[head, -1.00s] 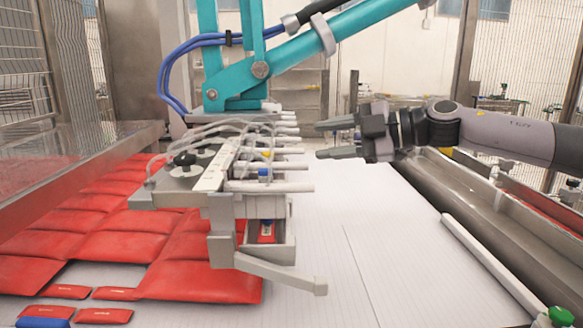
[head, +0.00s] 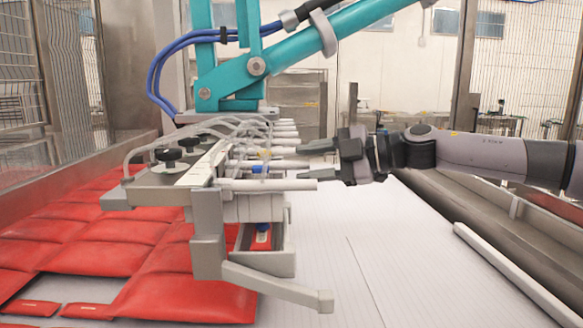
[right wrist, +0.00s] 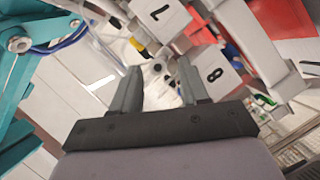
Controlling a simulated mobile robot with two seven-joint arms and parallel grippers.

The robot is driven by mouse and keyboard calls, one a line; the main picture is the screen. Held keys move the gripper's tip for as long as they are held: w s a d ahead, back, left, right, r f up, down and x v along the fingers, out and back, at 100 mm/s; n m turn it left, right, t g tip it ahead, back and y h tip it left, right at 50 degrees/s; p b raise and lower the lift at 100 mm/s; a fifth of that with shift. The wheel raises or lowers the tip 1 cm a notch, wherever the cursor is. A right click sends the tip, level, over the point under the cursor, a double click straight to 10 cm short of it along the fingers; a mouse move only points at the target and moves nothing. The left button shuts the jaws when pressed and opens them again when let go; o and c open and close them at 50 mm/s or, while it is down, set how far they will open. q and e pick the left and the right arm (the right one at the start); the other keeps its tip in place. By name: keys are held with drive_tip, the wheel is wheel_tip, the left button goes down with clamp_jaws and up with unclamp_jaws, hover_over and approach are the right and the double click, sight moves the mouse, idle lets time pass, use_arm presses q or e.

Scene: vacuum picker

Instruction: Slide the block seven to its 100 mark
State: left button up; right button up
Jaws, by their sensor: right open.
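The teal vacuum picker's head carries a row of white suction blocks and rods (head: 262,185) pointing right in the head view. In the right wrist view, a white block marked 7 (right wrist: 160,14) is at the top, and a block marked 8 (right wrist: 214,73) is right of the gripper. I cannot tell which block is seven in the head view. A pale scale strip (head: 202,165) runs along the picker; its marks are too small to read. My right gripper (head: 310,161) is open beside the rod ends, its fingers (right wrist: 160,68) pointing at the blocks. My left gripper is not in view.
Red pouches (head: 100,240) cover the left of the belt under the picker. The white belt (head: 400,260) is clear to the right. A pale rail (head: 510,270) and metal edges border it. A grey bracket (head: 280,287) juts out low in front.

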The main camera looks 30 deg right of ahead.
drive_tip(key=shift+x, duration=2)
